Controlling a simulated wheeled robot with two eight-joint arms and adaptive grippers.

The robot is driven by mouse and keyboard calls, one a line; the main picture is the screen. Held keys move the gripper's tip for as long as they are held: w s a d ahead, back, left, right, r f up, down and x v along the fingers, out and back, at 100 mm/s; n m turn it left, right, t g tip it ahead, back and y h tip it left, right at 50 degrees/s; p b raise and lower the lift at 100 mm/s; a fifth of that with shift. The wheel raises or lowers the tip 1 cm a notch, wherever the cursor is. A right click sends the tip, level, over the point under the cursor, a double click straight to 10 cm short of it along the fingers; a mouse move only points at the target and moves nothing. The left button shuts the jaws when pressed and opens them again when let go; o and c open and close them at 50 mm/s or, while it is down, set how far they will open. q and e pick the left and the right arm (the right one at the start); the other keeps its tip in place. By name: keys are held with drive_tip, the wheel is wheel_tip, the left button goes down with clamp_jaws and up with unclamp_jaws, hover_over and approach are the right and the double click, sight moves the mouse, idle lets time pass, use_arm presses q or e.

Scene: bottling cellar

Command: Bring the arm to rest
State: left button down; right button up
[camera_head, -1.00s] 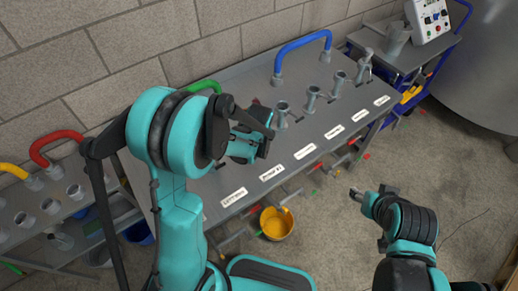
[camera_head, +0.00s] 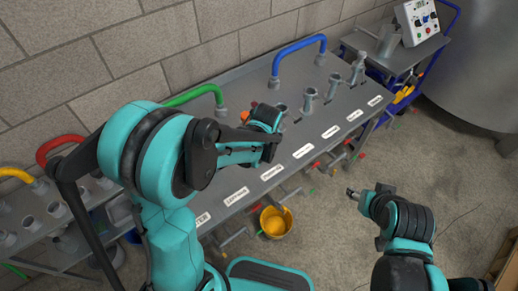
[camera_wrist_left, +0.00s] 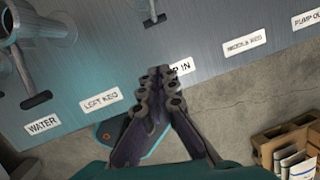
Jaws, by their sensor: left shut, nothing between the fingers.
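My left arm reaches in over the metal bench (camera_head: 235,183) from the left. Its gripper (camera_head: 277,140) is above the bench's labelled front part and partly hidden by the arm. In the left wrist view the gripper (camera_wrist_left: 160,78) is shut and empty, its fingertips together in front of the "pump in" label (camera_wrist_left: 180,67). No contact with the bench can be made out. My right arm (camera_head: 405,222) is folded at the lower right, over the floor. Whether its gripper is open or shut cannot be made out.
Grey pipe stubs (camera_head: 309,101) stand on the bench, with green (camera_head: 195,95) and blue (camera_head: 299,46) hoses behind. A yellow bucket (camera_head: 276,222) stands below the front edge. A trolley with a control box (camera_head: 420,20) is at the far right. The floor at right is open.

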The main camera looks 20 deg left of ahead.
use_arm(q)
drive_tip(key=d+p+v, duration=0.1)
drive_tip(key=v, duration=0.5)
drive_tip(key=shift+p, duration=0.3)
use_arm(e)
drive_tip(key=shift+w+d+r, duration=0.1)
drive_tip(key=shift+w+r, duration=0.15)
drive_tip(key=shift+r, duration=0.25)
drive_tip(key=shift+w+d+r, duration=0.1)
drive_tip(key=shift+w+r, duration=0.1)
drive_tip(key=shift+r, duration=0.3)
use_arm(q)
drive_tip(key=s+a+r+n+t+b, duration=0.2)
drive_tip(key=s+n, duration=0.4)
drive_tip(key=n, duration=0.7)
drive_tip(key=s+a+r+n+t+b, duration=0.2)
drive_tip(key=s+a+r+n, duration=0.2)
drive_tip(key=n, duration=1)
drive_tip(key=s, duration=0.3)
drive_tip(key=shift+s+t+h, duration=0.25)
drive_tip(key=shift+t+h, duration=0.05)
drive_tip(key=shift+h, duration=0.1)
use_arm(e)
wheel_tip(320, 180, down, 4)
use_arm(q)
drive_tip(key=shift+a, duration=0.1)
use_arm(e)
drive_tip(key=shift+c, duration=0.3)
